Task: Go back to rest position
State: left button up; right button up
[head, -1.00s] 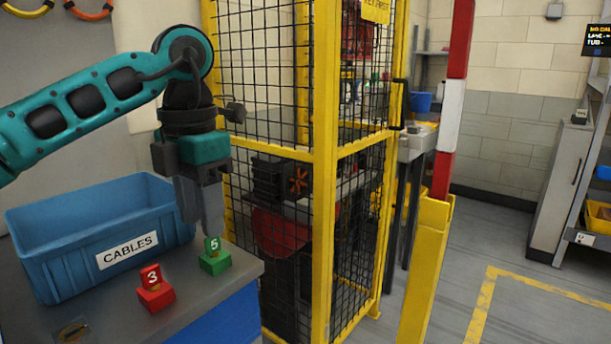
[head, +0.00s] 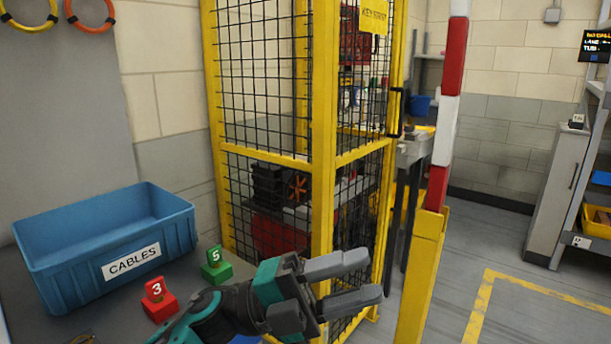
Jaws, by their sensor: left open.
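My left gripper (head: 352,282) is open and empty. Its fingers point right, in front of the lower part of the yellow mesh cage, and its arm comes up from the bottom edge. A green block marked 5 (head: 217,271) and a red block marked 3 (head: 160,305) stand on the grey table, left of the gripper and apart from it. My left wrist is close to the red block in the picture. My right gripper is not in view.
A blue bin labelled CABLES (head: 60,281) stands on the table (head: 38,326) at the left. The yellow cage (head: 323,150) stands behind my gripper. A red and white post (head: 446,130) on a yellow base is right of it. Open floor (head: 560,300) lies at the right.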

pick_arm(q)
jog(key=w+a+f+n+t+y+p, duration=0.1)
jog(key=w+a+f+n+t+y, duration=0.1)
jog(key=a+f+n+t+y, duration=0.65)
jog(key=w+a+f+n+t+y+p, duration=0.1)
jog(key=w+a+f+n+t+y, duration=0.4)
jog(key=n+t, duration=0.8)
jog(key=s+a+f+n+g+y, duration=0.3)
jog(key=s+f+n, duration=0.3)
jog(key=s+f, duration=0.2)
jog(key=s+a+f+n+g+y, duration=0.4)
jog(key=s+f, duration=0.5)
jog(key=f, duration=0.3)
jog(key=a+n+g+p, duration=0.1)
jog(key=a+g, duration=0.1)
jog(key=shift+a+n, duration=0.3)
jog(key=shift+n, duration=0.05)
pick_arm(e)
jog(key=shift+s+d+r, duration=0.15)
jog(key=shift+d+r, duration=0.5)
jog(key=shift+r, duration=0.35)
pick_arm(q)
jog(key=shift+f+g, duration=0.1)
jog(key=shift+g, duration=0.15)
